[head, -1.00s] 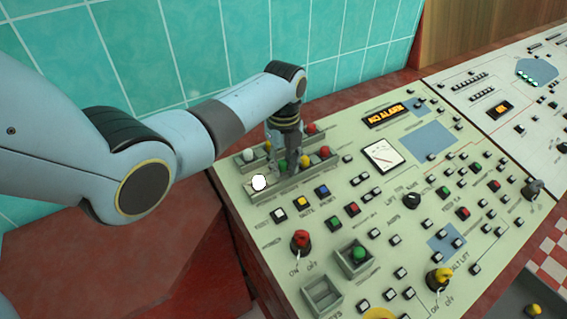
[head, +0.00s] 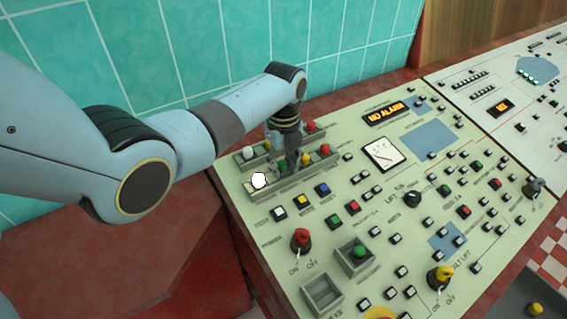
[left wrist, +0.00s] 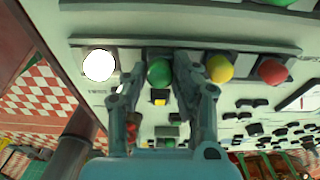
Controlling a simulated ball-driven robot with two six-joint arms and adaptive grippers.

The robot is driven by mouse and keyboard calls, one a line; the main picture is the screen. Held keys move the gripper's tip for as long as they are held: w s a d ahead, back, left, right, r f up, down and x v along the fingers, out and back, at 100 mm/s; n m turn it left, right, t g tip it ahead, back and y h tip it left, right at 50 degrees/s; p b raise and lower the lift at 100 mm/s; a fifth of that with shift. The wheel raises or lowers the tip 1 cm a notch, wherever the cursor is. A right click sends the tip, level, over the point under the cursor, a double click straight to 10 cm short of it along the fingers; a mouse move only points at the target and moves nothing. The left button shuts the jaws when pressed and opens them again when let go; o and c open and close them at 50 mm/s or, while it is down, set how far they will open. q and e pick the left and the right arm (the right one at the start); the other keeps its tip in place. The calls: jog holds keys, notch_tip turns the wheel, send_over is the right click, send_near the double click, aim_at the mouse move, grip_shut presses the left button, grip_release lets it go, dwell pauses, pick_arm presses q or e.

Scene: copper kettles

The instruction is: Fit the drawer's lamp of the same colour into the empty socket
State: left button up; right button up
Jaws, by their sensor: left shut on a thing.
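My left gripper (head: 290,162) reaches down to the front lamp row of the console. In the left wrist view its fingers (left wrist: 165,80) are shut on a green lamp (left wrist: 160,72), which sits level with the row. The green lamp also shows in the head view (head: 283,166). Beside it stand a glowing white lamp (head: 259,180), a yellow lamp (head: 304,160) and a red lamp (head: 325,150). The lamp's base is hidden, so I cannot tell how deep it sits. A drawer (head: 505,312) at the lower right holds a yellow lamp (head: 535,309). My right gripper is out of view.
The back row holds a white lamp (head: 248,153), a yellow one and a red one (head: 310,127); my gripper hides part of it. An open box (head: 321,293) looks empty; a box beside it holds a green lamp (head: 358,252). Knobs and buttons crowd the panel.

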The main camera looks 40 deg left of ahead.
pick_arm(q)
jog(key=shift+f, duration=0.25)
jog(key=o, duration=1)
jog(key=shift+r+p, duration=0.3)
jog(key=shift+r, duration=3.7)
